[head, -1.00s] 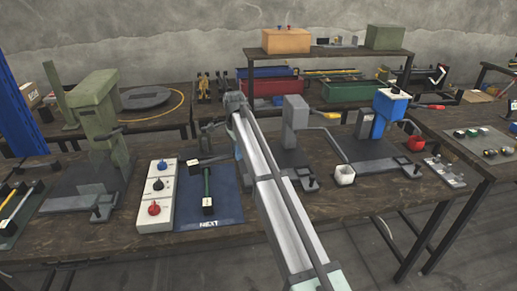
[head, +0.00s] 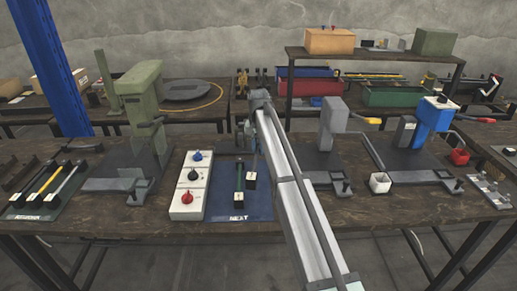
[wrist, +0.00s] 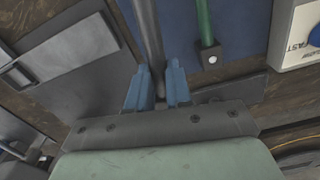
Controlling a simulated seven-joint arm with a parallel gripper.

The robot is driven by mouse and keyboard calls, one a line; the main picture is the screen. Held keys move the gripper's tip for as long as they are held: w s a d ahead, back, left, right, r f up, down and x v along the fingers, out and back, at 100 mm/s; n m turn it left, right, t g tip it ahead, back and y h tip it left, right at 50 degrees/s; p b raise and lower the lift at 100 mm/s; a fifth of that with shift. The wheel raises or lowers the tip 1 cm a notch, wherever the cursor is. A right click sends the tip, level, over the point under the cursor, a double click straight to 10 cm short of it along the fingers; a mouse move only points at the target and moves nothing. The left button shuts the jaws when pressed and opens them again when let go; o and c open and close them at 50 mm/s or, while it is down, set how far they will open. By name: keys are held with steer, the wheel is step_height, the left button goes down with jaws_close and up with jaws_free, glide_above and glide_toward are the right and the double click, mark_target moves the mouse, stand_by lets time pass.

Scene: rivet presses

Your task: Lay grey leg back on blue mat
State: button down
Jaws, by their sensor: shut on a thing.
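The blue mat (head: 262,208), marked NEXT, lies on the dark bench and also shows in the wrist view (wrist: 250,35). A green leg (head: 239,180) with black ends lies on it; its rod and one end show in the wrist view (wrist: 206,30). My gripper (head: 246,148) is over the mat's far right part, partly hidden by my arm. In the wrist view its blue fingers (wrist: 160,85) are shut on the grey leg's rod (wrist: 148,35). The grey leg (head: 254,163) runs roughly parallel to the green one, on its right. I cannot tell whether it touches the mat.
A white button panel (head: 188,203) stands left of the mat, with a green press (head: 143,100) beyond. A grey press (head: 332,125) and blue press (head: 433,122) stand to the right. A dark green mat (head: 60,195) with several legs lies far left.

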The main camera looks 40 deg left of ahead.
steer(key=shift+n, duration=1)
steer(key=shift+f, duration=0.1)
steer(key=shift+f, duration=3.8)
steer(key=shift+f, duration=0.6)
steer(key=c, duration=1)
jaws_free()
steer(key=shift+o, duration=0.2)
steer(key=shift+r, duration=0.1)
step_height(320, 180, up, 14)
steer(key=shift+f, duration=0.2)
